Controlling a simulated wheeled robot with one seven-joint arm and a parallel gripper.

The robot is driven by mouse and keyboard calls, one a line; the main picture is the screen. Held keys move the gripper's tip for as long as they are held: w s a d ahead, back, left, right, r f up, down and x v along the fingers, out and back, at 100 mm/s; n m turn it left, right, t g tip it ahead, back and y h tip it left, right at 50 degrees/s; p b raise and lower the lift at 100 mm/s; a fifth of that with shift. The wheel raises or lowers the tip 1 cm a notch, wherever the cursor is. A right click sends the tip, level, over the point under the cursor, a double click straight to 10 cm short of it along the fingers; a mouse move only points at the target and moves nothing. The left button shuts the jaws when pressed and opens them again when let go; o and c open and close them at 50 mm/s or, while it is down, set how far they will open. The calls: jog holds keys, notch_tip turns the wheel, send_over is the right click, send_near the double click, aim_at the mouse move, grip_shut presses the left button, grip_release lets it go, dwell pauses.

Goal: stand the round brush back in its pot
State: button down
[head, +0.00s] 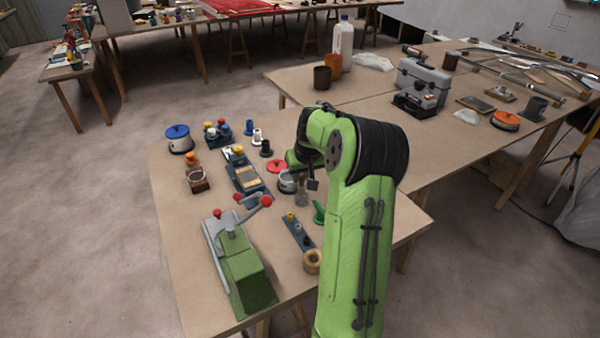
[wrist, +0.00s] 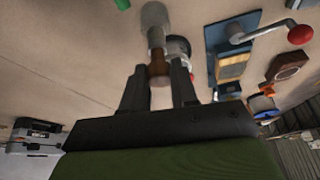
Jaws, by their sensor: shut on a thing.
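My gripper (wrist: 158,88) is shut on the brown handle of the round brush (wrist: 157,38), which shows between the fingertips in the wrist view. I cannot tell whether this is the brush's pot.
A green lever press (head: 246,275) stands at the table's front left, with a blue-grey device (head: 246,176) behind it.

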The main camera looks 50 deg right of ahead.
aim_at(303, 178)
jog(key=shift+f+b, duration=0.5)
jog(key=shift+f, duration=0.65)
jog(key=shift+f+b, duration=0.35)
jog(key=shift+f, duration=0.2)
dwell(0.5)
jog(key=c, duration=1.1)
grip_release()
jog(key=shift+c, duration=0.2)
jog(key=shift+r, duration=0.1)
jog(key=p+v, duration=0.6)
jog(key=v, duration=0.5)
